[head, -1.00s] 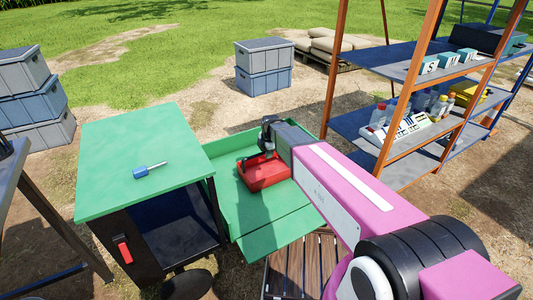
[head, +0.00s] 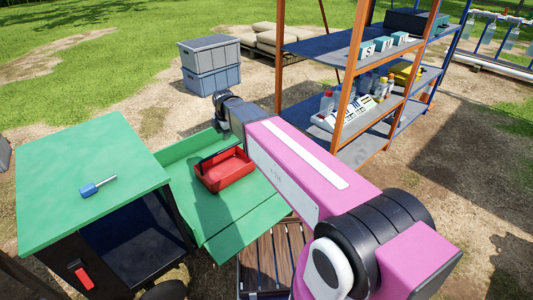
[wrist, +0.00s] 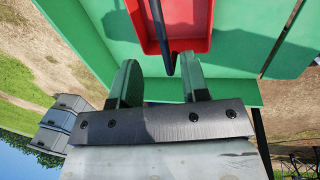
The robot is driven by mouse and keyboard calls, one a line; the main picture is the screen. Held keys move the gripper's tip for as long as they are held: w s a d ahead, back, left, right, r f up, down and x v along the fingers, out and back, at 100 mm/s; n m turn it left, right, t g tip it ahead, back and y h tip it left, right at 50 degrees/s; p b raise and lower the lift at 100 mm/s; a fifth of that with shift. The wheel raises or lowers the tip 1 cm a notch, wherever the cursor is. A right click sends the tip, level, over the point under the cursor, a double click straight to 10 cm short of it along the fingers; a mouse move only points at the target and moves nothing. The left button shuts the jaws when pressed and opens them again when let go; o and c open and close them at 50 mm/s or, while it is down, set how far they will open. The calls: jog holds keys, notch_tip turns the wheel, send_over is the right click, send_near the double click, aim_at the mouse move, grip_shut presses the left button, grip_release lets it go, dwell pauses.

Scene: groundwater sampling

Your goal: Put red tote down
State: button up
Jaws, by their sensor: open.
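The red tote (head: 229,171) sits upright on the green tray (head: 250,217) beside the green-topped cabinet. Its dark handle bar crosses its opening. In the wrist view the tote (wrist: 198,42) is ahead of my fingers, with its dark handle (wrist: 160,22) running down toward the gap between them. My gripper (wrist: 161,78) is open, with its two fingers wide apart and nothing clasped. In the head view my gripper (head: 219,110) is above and behind the tote, apart from it; its fingertips are hard to make out.
A blue-handled screwdriver (head: 97,186) lies on the green cabinet top (head: 75,165). An orange-framed shelf (head: 343,100) with bottles and boxes stands close on the right. Grey-blue crates (head: 210,65) stand behind. A wooden slatted surface (head: 275,260) is in front of the tray.

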jog(key=s+d+f+m, duration=0.3)
jog(key=s+d+m, duration=0.2)
jog(key=d+m, duration=0.3)
jog(key=s+d+f+m+g+h, duration=0.1)
jog(key=s+d+f+m, duration=0.2)
jog(key=s+d+m, duration=0.2)
jog(key=s+d+f+m, duration=0.2)
jog(key=s+d+m, duration=0.3)
jog(key=d+m, duration=0.7)
jog(key=d, duration=0.4)
jog(key=shift+s+d+f+g, duration=0.15)
jog(key=shift+d+f+g, duration=0.2)
jog(key=shift+f+g, duration=0.05)
